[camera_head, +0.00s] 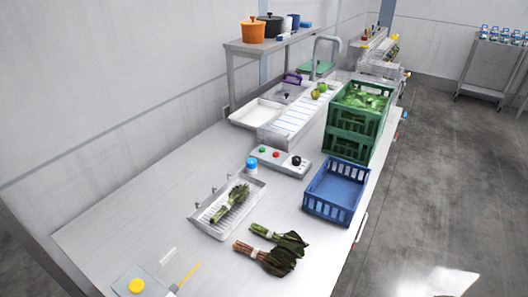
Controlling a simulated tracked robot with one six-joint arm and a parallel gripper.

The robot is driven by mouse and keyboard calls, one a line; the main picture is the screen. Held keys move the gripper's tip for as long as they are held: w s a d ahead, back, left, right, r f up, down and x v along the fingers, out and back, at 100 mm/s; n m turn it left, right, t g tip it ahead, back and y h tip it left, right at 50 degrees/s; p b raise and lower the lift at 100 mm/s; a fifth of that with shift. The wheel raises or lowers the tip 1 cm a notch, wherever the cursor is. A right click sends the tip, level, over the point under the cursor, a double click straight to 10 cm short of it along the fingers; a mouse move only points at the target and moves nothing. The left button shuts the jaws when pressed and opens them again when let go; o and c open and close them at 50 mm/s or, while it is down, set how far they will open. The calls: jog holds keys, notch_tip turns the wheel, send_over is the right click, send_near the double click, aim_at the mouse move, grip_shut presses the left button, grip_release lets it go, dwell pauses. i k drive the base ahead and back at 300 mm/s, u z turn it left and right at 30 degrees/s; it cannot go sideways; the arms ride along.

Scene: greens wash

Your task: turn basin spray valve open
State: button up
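A grey control box (284,167) in front of the basin carries a green button (262,150), a red button (276,154) and a black knob (296,160). My gripper is not in view.
Stacked green crates (346,145) with leafy greens and an empty blue crate (333,200) stand along the counter's right side. A white draining tray (220,228) holds a bunch of greens. More bunches (272,250) lie in front.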

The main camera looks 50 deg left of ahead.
aim_at(252, 163)
jog(key=i, duration=2.3)
jog(key=u, duration=2.95)
